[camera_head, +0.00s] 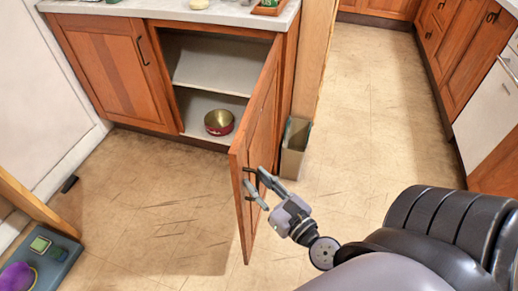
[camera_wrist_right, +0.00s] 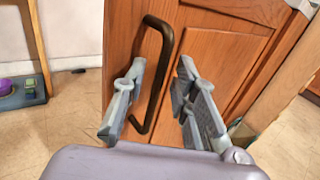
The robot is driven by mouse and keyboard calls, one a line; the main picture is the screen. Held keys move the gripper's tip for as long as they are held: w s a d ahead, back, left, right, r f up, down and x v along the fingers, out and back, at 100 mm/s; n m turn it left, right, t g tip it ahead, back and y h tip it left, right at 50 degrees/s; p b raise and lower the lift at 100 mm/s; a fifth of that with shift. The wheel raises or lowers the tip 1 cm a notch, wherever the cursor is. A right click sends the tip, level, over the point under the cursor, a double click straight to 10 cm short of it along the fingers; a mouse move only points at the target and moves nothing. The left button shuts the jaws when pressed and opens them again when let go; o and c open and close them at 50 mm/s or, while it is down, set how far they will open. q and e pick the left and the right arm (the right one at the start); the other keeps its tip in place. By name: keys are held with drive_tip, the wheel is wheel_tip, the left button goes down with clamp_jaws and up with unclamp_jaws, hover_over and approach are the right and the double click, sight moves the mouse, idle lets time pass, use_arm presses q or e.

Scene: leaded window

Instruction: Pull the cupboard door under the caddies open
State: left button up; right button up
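The wooden cupboard door (camera_head: 259,135) stands swung wide open, its free edge toward me, with the cupboard interior (camera_head: 215,65) showing behind it. Its dark bar handle (camera_wrist_right: 157,75) is upright in the right wrist view. My right gripper (camera_head: 257,187) is at the handle on the door's outer face. In the right wrist view the fingers of my right gripper (camera_wrist_right: 160,88) are apart, with the handle between them, nearer the left finger. I cannot tell whether they touch. The left gripper is not in view. The caddies are not clearly seen; a tray edge (camera_head: 268,9) shows on the counter.
A red and gold bowl (camera_head: 219,122) sits inside the cupboard. A closed cupboard door (camera_head: 103,65) is to the left. A grey bin (camera_head: 295,147) stands behind the open door, on its right. A low blue tray (camera_head: 51,262) is at lower left. The floor (camera_head: 365,110) to the right is clear.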

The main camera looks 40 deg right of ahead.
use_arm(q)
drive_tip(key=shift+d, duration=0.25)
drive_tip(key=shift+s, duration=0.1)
use_arm(e)
drive_tip(key=s, duration=1.2)
drive_tip(key=shift+d, duration=0.25)
